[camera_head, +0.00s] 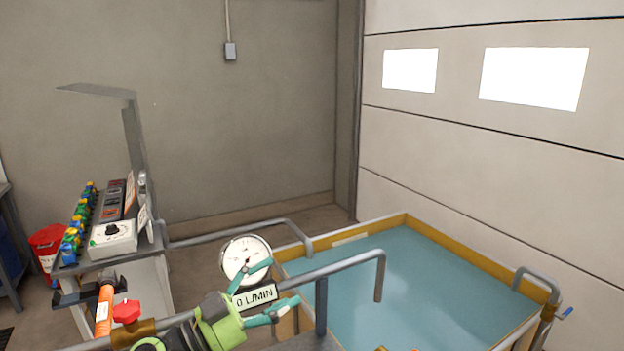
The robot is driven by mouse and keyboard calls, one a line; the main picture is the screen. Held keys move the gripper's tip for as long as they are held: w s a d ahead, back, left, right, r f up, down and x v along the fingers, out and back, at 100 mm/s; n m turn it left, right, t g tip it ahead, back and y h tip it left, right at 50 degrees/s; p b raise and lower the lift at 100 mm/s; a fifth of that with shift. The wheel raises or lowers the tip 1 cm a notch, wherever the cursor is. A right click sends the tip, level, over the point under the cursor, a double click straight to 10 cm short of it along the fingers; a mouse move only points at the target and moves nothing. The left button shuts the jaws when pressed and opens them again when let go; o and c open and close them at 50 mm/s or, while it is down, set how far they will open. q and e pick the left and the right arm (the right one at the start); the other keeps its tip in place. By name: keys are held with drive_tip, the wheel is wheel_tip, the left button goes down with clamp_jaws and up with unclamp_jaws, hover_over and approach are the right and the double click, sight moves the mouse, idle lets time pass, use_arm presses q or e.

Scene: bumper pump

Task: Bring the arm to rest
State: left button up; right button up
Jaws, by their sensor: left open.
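My left gripper (284,281) shows at the bottom centre, with a lime-green body and two teal fingers spread apart. It is open, with nothing seen held between the fingers. Its fingers overlap the picture area of a round white dial gauge (240,254) and a label reading "0 L/MIN" (254,297). I cannot tell whether they touch either one. A grey pipe with a bent end (345,263) passes just right of the fingers. My right gripper is not in view.
A blue-filled tank with a yellow rim (480,248) stands at the right. A control panel (113,236) on a cabinet stands at the left, near a red bucket (47,240). A red valve handle (126,311) and an orange-gripped lever (104,308) sit at lower left.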

use_arm(q)
drive_tip(key=a+f+n+t+y, duration=0.4)
drive_tip(key=a+n+t+y, duration=0.45)
drive_tip(key=n+y, duration=0.35)
drive_tip(key=s+a+f+n+g+y, duration=0.3)
drive_tip(key=s+f+n, duration=0.1)
drive_tip(key=f, duration=0.3)
drive_tip(key=s+a+f+n+g+y, duration=0.3)
drive_tip(key=s+f, duration=0.1)
drive_tip(key=f, duration=0.3)
drive_tip(key=s+d+f+g+h, duration=0.1)
drive_tip(key=s+f+g, duration=0.45)
drive_tip(key=s, duration=0.55)
drive_tip(key=s+f+g, duration=0.5)
drive_tip(key=s+f, duration=0.2)
drive_tip(key=s, duration=0.3)
drive_tip(key=s+f+g+b, duration=0.1)
drive_tip(key=s+f+b, duration=0.1)
drive_tip(key=f, duration=1.2)
drive_tip(key=s+f+b, duration=0.1)
drive_tip(key=f+b, duration=0.1)
drive_tip(key=f, duration=1.2)
drive_tip(key=s+a+f+g+b, duration=0.1)
drive_tip(key=s+a+f+b, duration=0.1)
drive_tip(key=s+f, duration=1.3)
drive_tip(key=shift+s+a+m, duration=0.15)
drive_tip(key=shift+a+m, duration=0.25)
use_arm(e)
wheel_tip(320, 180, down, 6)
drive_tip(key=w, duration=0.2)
